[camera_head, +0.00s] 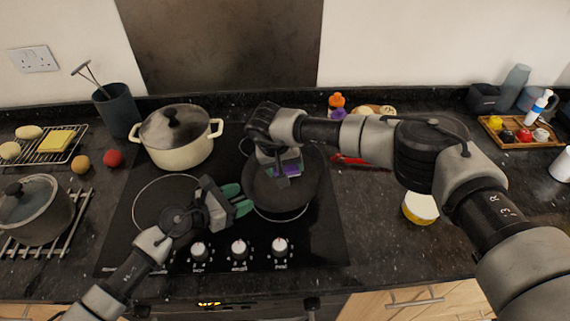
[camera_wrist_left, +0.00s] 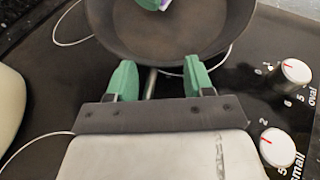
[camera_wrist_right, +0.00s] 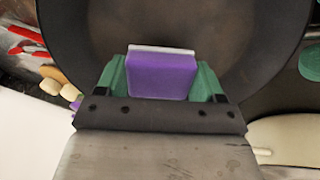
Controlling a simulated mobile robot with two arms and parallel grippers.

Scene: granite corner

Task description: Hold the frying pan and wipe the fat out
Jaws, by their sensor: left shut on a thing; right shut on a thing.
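The dark frying pan (camera_head: 295,197) sits on the right part of the black hob, and it fills the top of the left wrist view (camera_wrist_left: 190,30). My left gripper (camera_head: 240,200) is at the pan's left side, shut on its handle (camera_wrist_left: 150,84), which shows between the green fingers in the left wrist view. My right gripper (camera_head: 284,168) is over the pan, shut on a purple sponge (camera_wrist_right: 163,75) with a pale edge. The sponge is inside the pan; whether it touches the pan floor I cannot tell. No fat is clearly visible in the pan.
A cream pot (camera_head: 178,150) with a dark lid stands behind on the hob. Another lidded pot (camera_head: 35,210) is on a rack at left. A yellow-sided tub (camera_head: 420,207) and red utensil (camera_head: 350,160) lie right of the hob. A wooden tray (camera_head: 520,135) holds condiments.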

